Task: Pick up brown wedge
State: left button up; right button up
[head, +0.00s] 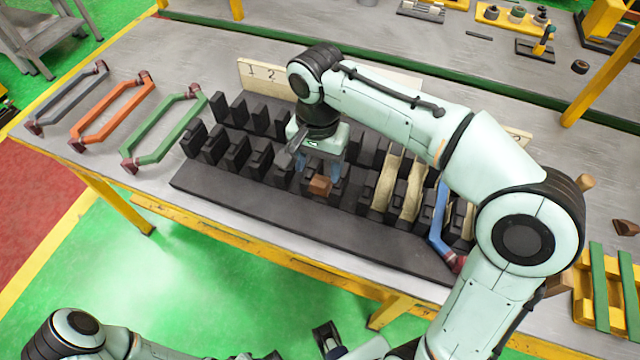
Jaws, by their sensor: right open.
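A small brown wedge (320,186) shows on the black slotted stator block (225,193), just in front of and below my right gripper (320,168). The right gripper points down over the middle of the block, its bluish fingers apart. I cannot tell whether the fingers touch the wedge. Another brown wedge-like piece (627,228) lies on the table at the far right. My left arm lies low at the bottom edge, where only parts of what seems to be the left gripper (328,340) show; its jaw state is unclear.
Grey (68,97), orange (112,108) and green (162,130) coil frames lie on the table's left. Tan coils (386,185) and a blue coil (438,220) sit in the block's right part. A numbered board (260,73) stands behind. Yellow-green racks (600,300) stand right.

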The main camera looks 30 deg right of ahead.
aim_at(319, 182)
jog(key=shift+w+d+f+b, duration=0.1)
jog(key=shift+d+f+b, duration=0.1)
jog(key=shift+f, duration=1.3)
jog(key=shift+w+d+f+b, duration=0.1)
jog(key=shift+f+b, duration=0.1)
jog(key=shift+f, duration=1.3)
jog(key=c, duration=1.1)
